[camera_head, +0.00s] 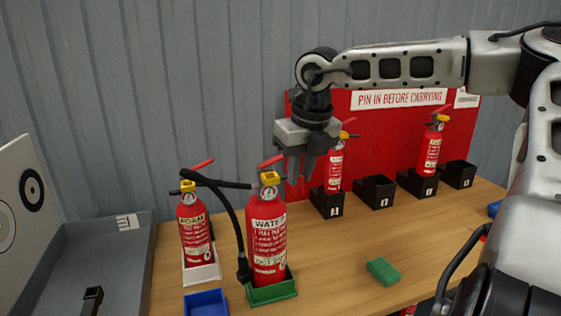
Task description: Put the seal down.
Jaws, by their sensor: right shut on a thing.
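My right gripper (300,172) hangs fingers down, just right of and above the head of the water extinguisher (267,240). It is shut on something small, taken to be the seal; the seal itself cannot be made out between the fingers. The red water extinguisher stands upright in a green holder (272,293) on the table, with a yellow part at its head and a black hose on its left. My left gripper is not in view.
A foam extinguisher (195,233) stands left in a white holder. A blue tray (206,303) and a green block (383,271) lie on the wooden table (335,257). Black boxes (376,191) line the red board (387,135), two holding extinguishers. A grey tray (100,255) is left.

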